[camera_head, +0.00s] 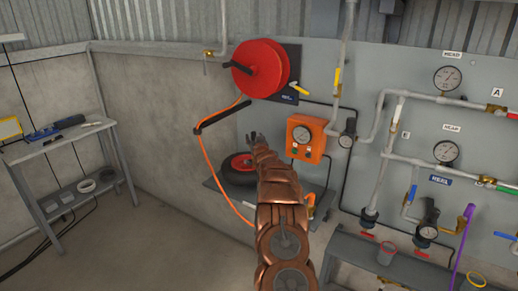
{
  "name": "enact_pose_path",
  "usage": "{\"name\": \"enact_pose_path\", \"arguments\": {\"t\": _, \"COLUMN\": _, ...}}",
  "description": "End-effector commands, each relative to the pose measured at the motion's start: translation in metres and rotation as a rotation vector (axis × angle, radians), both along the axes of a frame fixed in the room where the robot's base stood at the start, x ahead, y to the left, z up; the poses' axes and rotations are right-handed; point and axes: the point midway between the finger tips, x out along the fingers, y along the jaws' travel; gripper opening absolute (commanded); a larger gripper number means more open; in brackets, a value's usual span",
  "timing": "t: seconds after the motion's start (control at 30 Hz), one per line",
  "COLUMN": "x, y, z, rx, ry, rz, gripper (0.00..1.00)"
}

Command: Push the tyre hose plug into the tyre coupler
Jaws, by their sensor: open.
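My gripper (255,138) is open at the end of my copper-coloured arm, in front of the wall at mid-picture. It appears empty. Behind it a black tyre with a red hub (239,166) rests on a low grey shelf. An orange hose (208,165) hangs from the red reel (260,70), through a black arm, and curves down past the tyre's left side to the shelf. An orange box with a gauge (306,138) is on the wall to the right of my gripper. I cannot make out the hose plug or the tyre coupler; my arm covers part of the shelf.
A grey panel on the right carries pipes, gauges (447,79) and valves. A workbench (60,140) with tools stands on the left. The floor between is clear.

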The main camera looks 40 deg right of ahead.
Motion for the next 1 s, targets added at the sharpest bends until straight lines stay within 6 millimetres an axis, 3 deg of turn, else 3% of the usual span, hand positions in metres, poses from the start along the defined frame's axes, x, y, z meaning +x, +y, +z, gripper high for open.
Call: {"name": "enact_pose_path", "arguments": {"t": 1.0, "x": -0.074, "y": 0.04, "z": 0.0, "rx": 0.003, "ry": -0.001, "rz": 0.0, "gripper": 0.52}}
